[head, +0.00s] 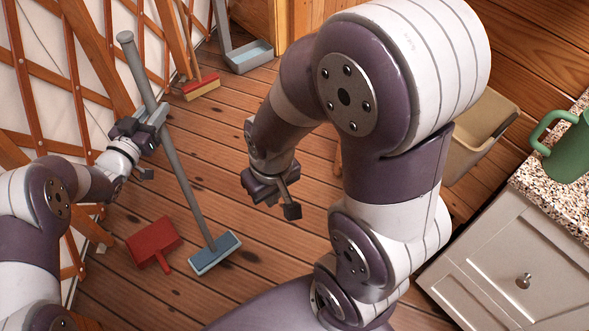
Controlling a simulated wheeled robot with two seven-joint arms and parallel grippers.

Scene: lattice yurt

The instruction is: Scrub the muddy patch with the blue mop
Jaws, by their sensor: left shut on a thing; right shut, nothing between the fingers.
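The blue mop (215,253) has a long grey handle and a flat blue head. The head is low at the floor, left of centre; I cannot tell whether it touches. My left gripper (150,122) is shut on the handle's upper part, and the handle leans up and left from the head. My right gripper (289,203) is shut and empty above the floor, right of the mop. I cannot make out a muddy patch; the floor shows only small dark spots on the planks. My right arm hides part of the floor.
A red dustpan (153,243) lies left of the mop head. A red and yellow broom (201,88) and a blue-grey long-handled dustpan (248,56) stand by the lattice wall (85,75). A beige bin (487,125), a cabinet (490,262) and a green mug (570,150) are at right.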

